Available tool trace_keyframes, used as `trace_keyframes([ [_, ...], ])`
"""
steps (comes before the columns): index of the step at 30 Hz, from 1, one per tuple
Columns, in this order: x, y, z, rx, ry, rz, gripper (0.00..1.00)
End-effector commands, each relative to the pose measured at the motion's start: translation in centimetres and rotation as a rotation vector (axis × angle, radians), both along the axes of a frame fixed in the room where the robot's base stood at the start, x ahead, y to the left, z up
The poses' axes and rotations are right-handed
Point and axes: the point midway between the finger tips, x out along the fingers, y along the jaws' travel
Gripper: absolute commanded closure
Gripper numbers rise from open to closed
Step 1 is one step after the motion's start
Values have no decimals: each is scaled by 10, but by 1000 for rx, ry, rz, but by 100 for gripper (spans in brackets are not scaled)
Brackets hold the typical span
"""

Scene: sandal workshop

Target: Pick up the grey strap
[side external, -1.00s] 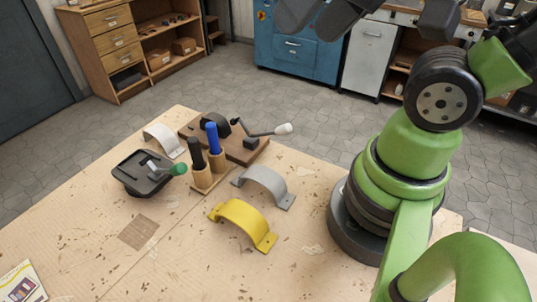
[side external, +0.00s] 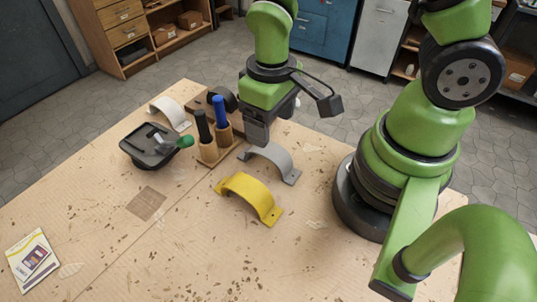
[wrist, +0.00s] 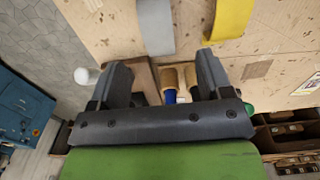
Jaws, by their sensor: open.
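The grey strap (side external: 279,158), an arched band with flat feet, stands on the wooden table right of the tool holder in the side view. In the wrist view it shows at the top (wrist: 155,26), beyond my fingertips. My gripper (side external: 257,141) is low over the table, at the strap's far left side in the side view.
A yellow strap (side external: 248,194) stands nearer the camera, and a white strap (side external: 170,113) farther back left. A wooden holder (side external: 209,152) with black and blue handles is just left of my gripper. A black tray (side external: 140,148) lies farther left. The table's front is mostly clear.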

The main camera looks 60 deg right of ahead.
Motion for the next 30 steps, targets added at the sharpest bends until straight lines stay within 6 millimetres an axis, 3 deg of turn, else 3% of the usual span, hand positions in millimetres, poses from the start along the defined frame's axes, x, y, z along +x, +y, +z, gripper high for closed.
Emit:
trace_keyframes([
  [4,-1,0,-19,-1,6,-1,28],
  [13,-2,-1,-39,-1,4,-3,28],
  [21,-4,-3,-73,-1,5,-3,28],
  [30,-3,-3,-81,0,0,-3,28],
])
